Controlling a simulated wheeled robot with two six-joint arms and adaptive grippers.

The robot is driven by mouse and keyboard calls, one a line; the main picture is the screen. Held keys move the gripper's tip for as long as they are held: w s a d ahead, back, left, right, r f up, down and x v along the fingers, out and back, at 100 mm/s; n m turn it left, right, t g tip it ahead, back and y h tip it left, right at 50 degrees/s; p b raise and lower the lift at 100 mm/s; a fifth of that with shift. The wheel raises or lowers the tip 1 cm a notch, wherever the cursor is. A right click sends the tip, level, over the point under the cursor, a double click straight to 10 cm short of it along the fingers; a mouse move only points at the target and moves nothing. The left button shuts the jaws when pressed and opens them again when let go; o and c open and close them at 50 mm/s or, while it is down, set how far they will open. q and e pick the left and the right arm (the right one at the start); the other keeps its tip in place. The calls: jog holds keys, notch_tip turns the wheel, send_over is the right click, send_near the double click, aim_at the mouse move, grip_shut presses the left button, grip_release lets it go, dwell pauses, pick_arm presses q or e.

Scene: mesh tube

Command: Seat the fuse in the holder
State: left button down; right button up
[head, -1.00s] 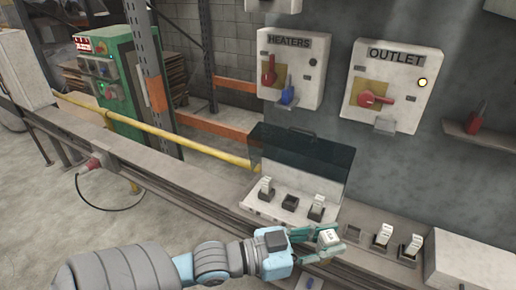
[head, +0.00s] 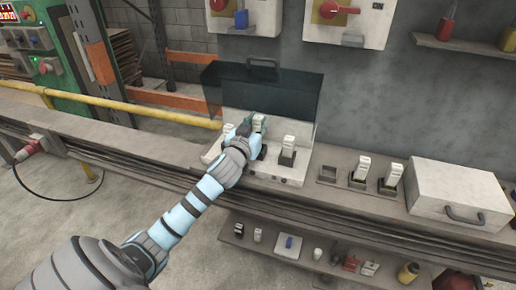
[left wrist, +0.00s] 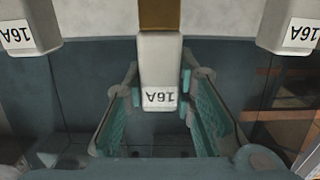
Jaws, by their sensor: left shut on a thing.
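The fuse (head: 259,121) is a pale block held in my left gripper (head: 255,130), above the middle of the open fuse box (head: 293,178). In the left wrist view the fuse (left wrist: 160,72) is marked 16A and sits between the two teal-padded fingers (left wrist: 160,118). A brown-gold part (left wrist: 158,14) shows at its far end. The holder in the middle of the box is hidden behind my gripper and wrist. I cannot tell whether the fuse touches it. My right gripper is not in view.
Fuses stand close on both sides, a left one (head: 228,130) and a right one (head: 289,143). The raised dark lid (head: 262,88) stands behind. An empty socket (head: 328,174), two more fuses and a white case (head: 458,188) lie to the right.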

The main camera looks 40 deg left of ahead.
pick_arm(q)
notch_tip(320, 180, down, 5)
jog(key=shift+f+b, duration=0.1)
jog(key=shift+b, duration=0.85)
jog(key=c, duration=1.3)
grip_release()
jog(key=shift+c, duration=0.2)
jog(key=shift+r, duration=0.2)
jog(key=shift+s+d, duration=0.1)
jog(key=shift+s, duration=0.1)
jog(key=p+v, duration=0.1)
jog(key=v, duration=1)
jog(key=shift+s+p, duration=0.3)
